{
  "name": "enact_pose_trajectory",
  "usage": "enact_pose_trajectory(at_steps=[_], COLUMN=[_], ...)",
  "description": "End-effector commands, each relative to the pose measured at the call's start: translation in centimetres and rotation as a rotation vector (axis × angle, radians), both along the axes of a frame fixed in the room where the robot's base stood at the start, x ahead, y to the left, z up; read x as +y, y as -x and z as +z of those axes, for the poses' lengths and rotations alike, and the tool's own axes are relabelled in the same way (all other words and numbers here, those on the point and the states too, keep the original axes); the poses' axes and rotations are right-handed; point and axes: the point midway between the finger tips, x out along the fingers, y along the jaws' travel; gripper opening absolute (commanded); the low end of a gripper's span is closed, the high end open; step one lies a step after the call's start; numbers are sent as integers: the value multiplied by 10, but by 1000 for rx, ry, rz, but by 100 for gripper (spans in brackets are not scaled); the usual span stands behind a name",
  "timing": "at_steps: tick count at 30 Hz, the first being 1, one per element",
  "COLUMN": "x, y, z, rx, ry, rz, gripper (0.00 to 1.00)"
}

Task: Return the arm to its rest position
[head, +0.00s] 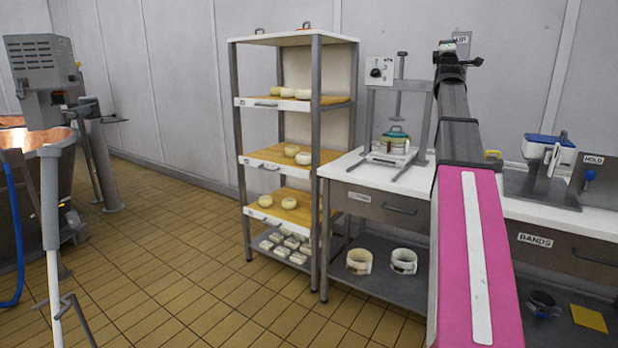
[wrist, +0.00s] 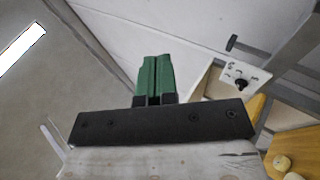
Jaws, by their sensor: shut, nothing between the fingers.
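My arm (head: 458,130) is raised in the head view, with a pink link at the bottom right and dark grey links rising in front of the wall. Its far end (head: 450,62) is up near the top, above the counter; the fingers cannot be made out there. In the wrist view my gripper (wrist: 155,62) shows two green fingers side by side, pressed together with nothing between them. They point up past the wall and ceiling and touch nothing that I can see.
A press (head: 402,110) stands on the white counter left of my arm, and a blue-topped device (head: 549,145) on the right. A shelf rack (head: 316,170) holds pale cheeses. A copper vat (head: 30,140) stands far left. The tiled floor (head: 165,235) between is clear.

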Motion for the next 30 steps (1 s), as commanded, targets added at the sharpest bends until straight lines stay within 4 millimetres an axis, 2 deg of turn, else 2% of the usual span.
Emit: enact_pose_trajectory(at_steps=[8, 14, 17, 20, 26, 30], x=[10, 23, 32, 45, 83, 112], y=[-12, -22, -27, -31, -30, -18], z=[-46, -97, -131, -174, -296, -382], rx=[72, 152, 204, 271, 461, 595], ry=[-86, -186, -255, -343, -606, -806], rz=[55, 111, 144, 181, 252, 267], gripper=[0, 0, 0, 0, 0, 0])
